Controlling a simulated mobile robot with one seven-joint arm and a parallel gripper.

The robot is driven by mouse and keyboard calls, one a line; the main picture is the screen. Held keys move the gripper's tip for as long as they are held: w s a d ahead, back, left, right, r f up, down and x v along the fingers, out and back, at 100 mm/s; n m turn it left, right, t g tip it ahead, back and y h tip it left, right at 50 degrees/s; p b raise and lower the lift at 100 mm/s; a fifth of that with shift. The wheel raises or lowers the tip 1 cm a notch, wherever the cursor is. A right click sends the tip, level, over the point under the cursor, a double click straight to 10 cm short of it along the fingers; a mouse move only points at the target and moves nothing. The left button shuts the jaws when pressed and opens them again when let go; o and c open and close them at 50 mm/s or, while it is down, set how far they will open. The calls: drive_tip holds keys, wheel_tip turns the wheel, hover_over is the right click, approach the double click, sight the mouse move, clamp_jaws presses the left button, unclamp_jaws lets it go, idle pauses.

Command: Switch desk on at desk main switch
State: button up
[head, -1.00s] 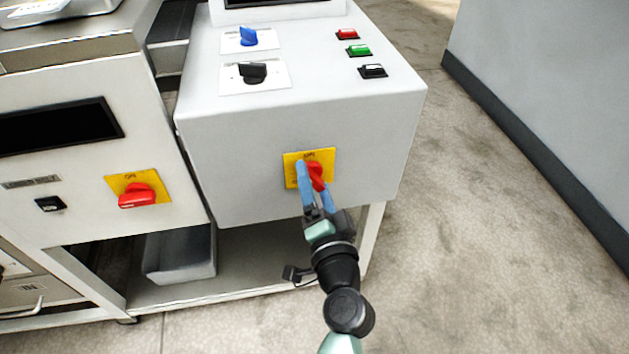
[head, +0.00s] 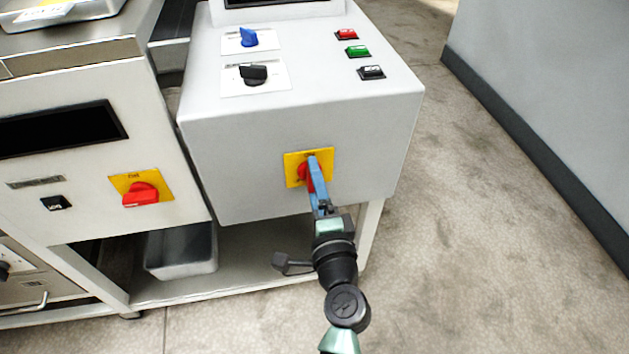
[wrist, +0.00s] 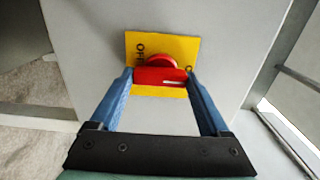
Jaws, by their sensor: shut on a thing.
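The desk main switch is a red rotary knob (head: 304,178) on a yellow plate (head: 292,168), on the front face of the white desk (head: 240,150). It also shows in the wrist view as a red handle (wrist: 160,76) on its yellow plate (wrist: 185,46). My gripper (head: 312,163) is at the knob, its blue fingers partly hiding it in the head view. In the wrist view the fingers (wrist: 160,78) stand one at each end of the red handle, shut on it. The plate's lettering is only partly readable.
A second red switch (head: 141,194) on a yellow plate sits on the machine at left. On the desk top are a blue knob (head: 248,38), a black knob (head: 253,75), and red (head: 346,34), green (head: 357,50) and black (head: 371,72) buttons. Floor at right is clear.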

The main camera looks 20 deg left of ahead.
drive_tip(key=shift+f, duration=0.1)
drive_tip(key=o, duration=1.2)
drive_tip(key=v, duration=1.3)
